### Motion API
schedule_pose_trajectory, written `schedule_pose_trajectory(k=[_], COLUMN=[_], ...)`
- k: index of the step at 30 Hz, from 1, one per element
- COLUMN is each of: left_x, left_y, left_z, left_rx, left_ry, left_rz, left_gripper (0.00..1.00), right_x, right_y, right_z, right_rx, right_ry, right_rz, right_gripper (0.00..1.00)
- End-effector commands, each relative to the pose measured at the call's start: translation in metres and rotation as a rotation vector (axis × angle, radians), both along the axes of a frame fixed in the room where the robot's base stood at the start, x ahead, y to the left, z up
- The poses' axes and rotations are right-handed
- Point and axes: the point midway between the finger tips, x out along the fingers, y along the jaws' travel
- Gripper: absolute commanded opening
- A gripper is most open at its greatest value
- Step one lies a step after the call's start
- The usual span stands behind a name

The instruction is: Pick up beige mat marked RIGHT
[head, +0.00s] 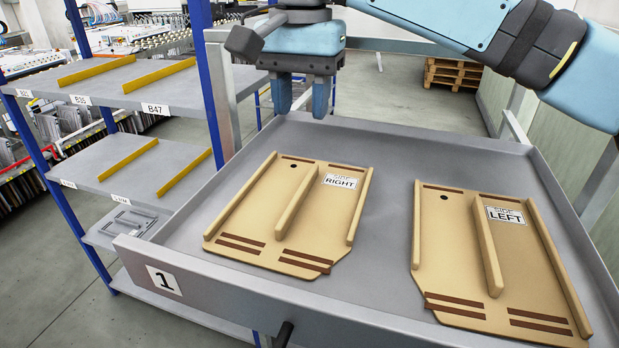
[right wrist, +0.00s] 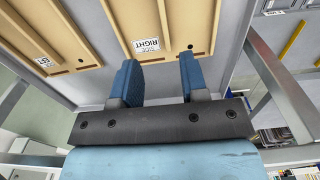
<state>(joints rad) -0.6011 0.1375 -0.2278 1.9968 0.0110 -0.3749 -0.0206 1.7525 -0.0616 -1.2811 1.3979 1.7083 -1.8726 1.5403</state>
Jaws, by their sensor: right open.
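The beige mat marked RIGHT (head: 269,217) lies flat in the grey tray (head: 392,160), left of the middle in the head view. It has raised ribs, brown strips, a dark hole and a white label. My right gripper (head: 302,103) is above the tray, just beyond the mat's far edge, with its fingers pointing down, apart and empty. In the right wrist view the mat (right wrist: 158,22) lies ahead of the open fingers (right wrist: 158,75), with its label between them. My left gripper is not in view.
A second beige mat marked LEFT (head: 455,245) lies to the right in the same tray. The tray has raised walls. A blue-post shelf (head: 120,85) with yellow rails stands at left, and a wooden pallet (head: 452,73) on the floor behind.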

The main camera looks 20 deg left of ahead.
Motion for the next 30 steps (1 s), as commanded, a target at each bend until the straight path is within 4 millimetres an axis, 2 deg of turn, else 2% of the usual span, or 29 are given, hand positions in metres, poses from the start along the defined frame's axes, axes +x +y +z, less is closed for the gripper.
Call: schedule_pose_trajectory(k=[5, 15, 19, 23, 30], left_x=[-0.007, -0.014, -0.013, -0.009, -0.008], left_y=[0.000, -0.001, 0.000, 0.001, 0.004], left_z=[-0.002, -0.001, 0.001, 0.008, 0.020], left_rx=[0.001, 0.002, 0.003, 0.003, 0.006], left_ry=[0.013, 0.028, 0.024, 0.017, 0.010], left_rz=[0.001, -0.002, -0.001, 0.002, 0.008], left_gripper=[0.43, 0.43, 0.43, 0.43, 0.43], right_x=[0.000, 0.000, 0.000, -0.001, -0.002], right_y=[0.000, 0.000, 0.000, 0.001, 0.005], right_z=[-0.014, -0.076, -0.085, -0.095, -0.130], right_rx=[-0.002, -0.001, 0.000, -0.002, -0.002], right_ry=[0.001, 0.001, 0.000, 0.001, 0.001], right_rz=[0.000, -0.001, -0.001, 0.000, -0.001], right_gripper=[0.40, 0.40, 0.40, 0.40, 0.40])
